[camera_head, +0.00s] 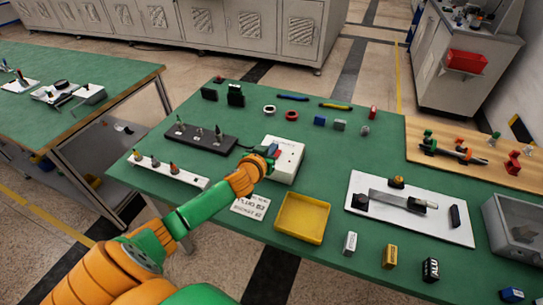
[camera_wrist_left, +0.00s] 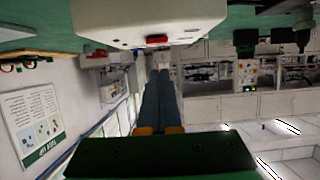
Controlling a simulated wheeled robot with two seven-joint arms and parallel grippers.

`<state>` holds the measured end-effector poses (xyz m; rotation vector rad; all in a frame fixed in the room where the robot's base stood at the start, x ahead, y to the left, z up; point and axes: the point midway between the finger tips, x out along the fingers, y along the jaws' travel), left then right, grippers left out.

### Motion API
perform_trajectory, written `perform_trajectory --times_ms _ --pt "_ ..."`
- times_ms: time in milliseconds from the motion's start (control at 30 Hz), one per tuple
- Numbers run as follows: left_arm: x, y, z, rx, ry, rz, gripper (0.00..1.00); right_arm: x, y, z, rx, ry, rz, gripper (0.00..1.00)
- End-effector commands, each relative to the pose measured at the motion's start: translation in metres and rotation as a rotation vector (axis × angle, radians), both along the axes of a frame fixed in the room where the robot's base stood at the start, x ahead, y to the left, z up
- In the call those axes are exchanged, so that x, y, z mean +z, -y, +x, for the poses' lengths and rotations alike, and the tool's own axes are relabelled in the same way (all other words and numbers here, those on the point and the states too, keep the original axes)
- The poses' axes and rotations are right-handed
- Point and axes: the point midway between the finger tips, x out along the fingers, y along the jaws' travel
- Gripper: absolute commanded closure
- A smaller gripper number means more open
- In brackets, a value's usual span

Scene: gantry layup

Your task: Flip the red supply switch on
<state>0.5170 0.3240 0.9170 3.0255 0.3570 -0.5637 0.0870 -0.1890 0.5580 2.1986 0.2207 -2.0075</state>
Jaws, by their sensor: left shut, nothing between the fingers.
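The white supply box (camera_head: 290,165) stands in the middle of the green bench. In the left wrist view the box (camera_wrist_left: 120,18) fills the upper part, and the red switch (camera_wrist_left: 157,40) shows at its edge. My left gripper (camera_head: 273,150) is at the box's left side in the head view, its fingers shut and empty. In the left wrist view the fingertips (camera_wrist_left: 160,72) lie together just below the red switch in the picture. I cannot tell whether they touch it. The switch's position is too small to read. My right gripper is in neither view.
A dark strip with posts (camera_head: 195,138) and a white rack (camera_head: 160,172) lie left of the box. A yellow tray (camera_head: 302,240) and a printed card (camera_head: 250,206) lie in front. A white plate with a metal bar (camera_head: 430,226) is at right.

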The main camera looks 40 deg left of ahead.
Motion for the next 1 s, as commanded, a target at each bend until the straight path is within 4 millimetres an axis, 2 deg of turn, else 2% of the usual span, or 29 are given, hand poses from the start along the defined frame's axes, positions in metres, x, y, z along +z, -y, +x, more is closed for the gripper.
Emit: perform_trajectory --times_ms 100,200,567,667,733,1000 --pt "-0.018 0.000 -0.003 0.001 -0.003 0.000 1.00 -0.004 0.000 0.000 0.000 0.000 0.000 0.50" --pt "-0.023 0.001 -0.003 -0.001 -0.001 -0.001 1.00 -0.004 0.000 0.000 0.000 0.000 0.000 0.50" --pt "-0.026 0.001 -0.004 0.000 -0.001 0.000 1.00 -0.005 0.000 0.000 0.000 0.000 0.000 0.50" --pt "-0.044 0.002 -0.007 0.002 0.005 -0.006 1.00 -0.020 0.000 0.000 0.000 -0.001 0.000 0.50" --pt "-0.037 0.002 -0.006 -0.001 0.014 0.002 1.00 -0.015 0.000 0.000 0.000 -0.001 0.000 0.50" --pt "-0.033 0.002 -0.007 -0.001 0.012 0.002 1.00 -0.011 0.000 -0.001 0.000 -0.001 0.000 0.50"
